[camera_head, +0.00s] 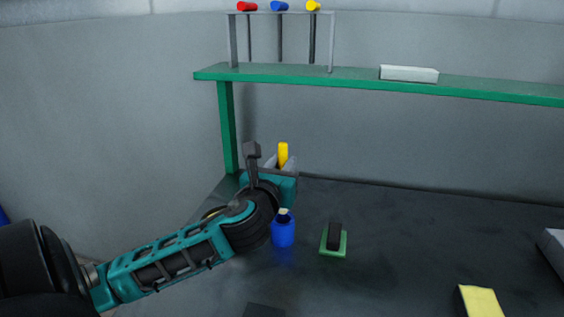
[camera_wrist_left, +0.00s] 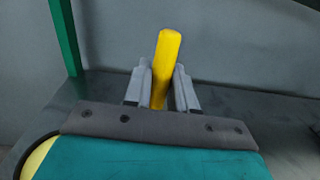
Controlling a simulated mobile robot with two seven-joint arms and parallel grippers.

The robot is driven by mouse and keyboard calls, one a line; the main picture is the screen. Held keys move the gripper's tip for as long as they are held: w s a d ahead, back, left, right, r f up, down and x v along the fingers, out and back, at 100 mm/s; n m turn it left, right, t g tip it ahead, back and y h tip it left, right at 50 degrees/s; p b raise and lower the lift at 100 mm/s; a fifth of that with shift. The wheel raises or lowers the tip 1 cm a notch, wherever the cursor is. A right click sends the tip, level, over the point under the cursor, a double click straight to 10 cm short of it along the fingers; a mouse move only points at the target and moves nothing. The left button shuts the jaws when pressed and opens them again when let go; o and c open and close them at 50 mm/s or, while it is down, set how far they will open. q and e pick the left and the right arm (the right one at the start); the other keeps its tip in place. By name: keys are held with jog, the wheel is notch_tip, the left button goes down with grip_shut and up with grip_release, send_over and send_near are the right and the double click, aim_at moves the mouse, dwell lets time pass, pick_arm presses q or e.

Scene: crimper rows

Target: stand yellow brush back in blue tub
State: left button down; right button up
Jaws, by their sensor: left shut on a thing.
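The yellow brush (camera_head: 283,153) is upright, with a slight tilt in the left wrist view (camera_wrist_left: 166,62). My left gripper (camera_head: 281,165) is shut on it; the two grey fingers show on either side of it in the left wrist view (camera_wrist_left: 162,82). Its lower end is hidden by my gripper. The blue tub (camera_head: 283,233) stands on the dark table, nearer than the gripper and just right of my wrist. A small pale patch shows at its dark top; I cannot tell what it is. My right gripper is not in view.
A green-and-black block (camera_head: 334,240) lies right of the tub. A yellow block (camera_head: 480,301) and a grey box (camera_head: 552,246) are farther right. A green shelf (camera_head: 350,81) behind bears a rack (camera_head: 282,14) and a white box (camera_head: 409,74). The table's middle right is clear.

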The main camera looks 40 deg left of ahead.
pick_arm(q)
jog(key=shift+f, duration=0.35)
dwell(0.6)
jog(key=shift+p, duration=0.3)
jog(key=shift+p, duration=0.75)
dwell(0.8)
jog(key=shift+f+b, duration=2.2)
jog(key=shift+f, duration=1.4)
jog(key=c, duration=0.9)
grip_release()
jog(key=shift+o, duration=0.2)
jog(key=v, duration=1.3)
